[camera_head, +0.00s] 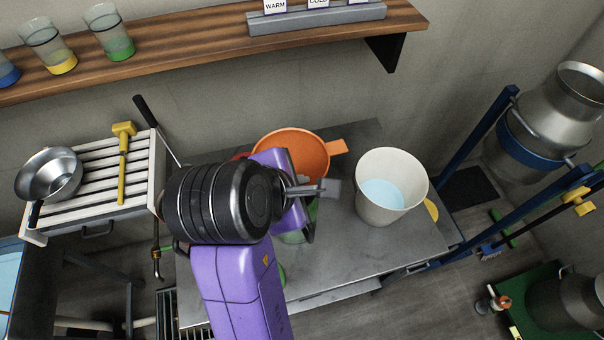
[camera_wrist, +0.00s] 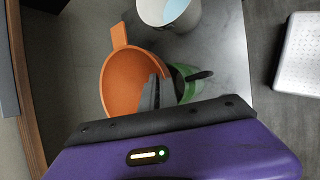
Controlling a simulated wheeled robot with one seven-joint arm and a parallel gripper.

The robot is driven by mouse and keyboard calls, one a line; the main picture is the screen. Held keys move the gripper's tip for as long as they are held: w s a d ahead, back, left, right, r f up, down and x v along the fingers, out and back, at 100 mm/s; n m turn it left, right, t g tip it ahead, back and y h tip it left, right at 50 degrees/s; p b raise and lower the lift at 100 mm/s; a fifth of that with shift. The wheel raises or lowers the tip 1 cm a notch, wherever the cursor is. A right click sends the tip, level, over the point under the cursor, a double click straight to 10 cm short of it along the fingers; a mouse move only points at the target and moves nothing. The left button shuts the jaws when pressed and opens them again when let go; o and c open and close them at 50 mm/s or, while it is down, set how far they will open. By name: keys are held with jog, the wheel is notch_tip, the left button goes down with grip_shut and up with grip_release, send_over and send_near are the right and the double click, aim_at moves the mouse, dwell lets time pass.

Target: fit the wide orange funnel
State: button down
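The wide orange funnel (camera_head: 306,149) sits mouth up at the back of the grey bench, its tab handle pointing right. It also shows in the wrist view (camera_wrist: 118,82), its handle toward the top. My gripper (camera_head: 331,187) is in front of the funnel and partly covers it in the head view. In the wrist view my fingers (camera_wrist: 153,92) lie close together across the funnel's right rim. I see nothing between them; whether they touch the rim is unclear. A green container (camera_wrist: 186,84) with a dark handle is beside the funnel, mostly hidden by my gripper in the head view.
A white bucket (camera_head: 375,208) with pale blue liquid stands right of the funnel. A slatted rack (camera_head: 95,180) with a steel pan (camera_head: 48,175) is at left. A wooden shelf (camera_head: 190,45) runs above. The bench's front right (camera_head: 390,250) is clear.

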jog(key=shift+f+b, duration=1.25)
jog(key=shift+b, duration=0.15)
jog(key=shift+f+b, duration=0.65)
jog(key=shift+f, duration=1.25)
jog(key=c, duration=1.6)
grip_release()
jog(key=shift+r, duration=0.1)
jog(key=v, duration=0.7)
jog(key=shift+s+a+r, duration=0.15)
jog(key=shift+s+r, duration=0.05)
jog(key=shift+r, duration=0.05)
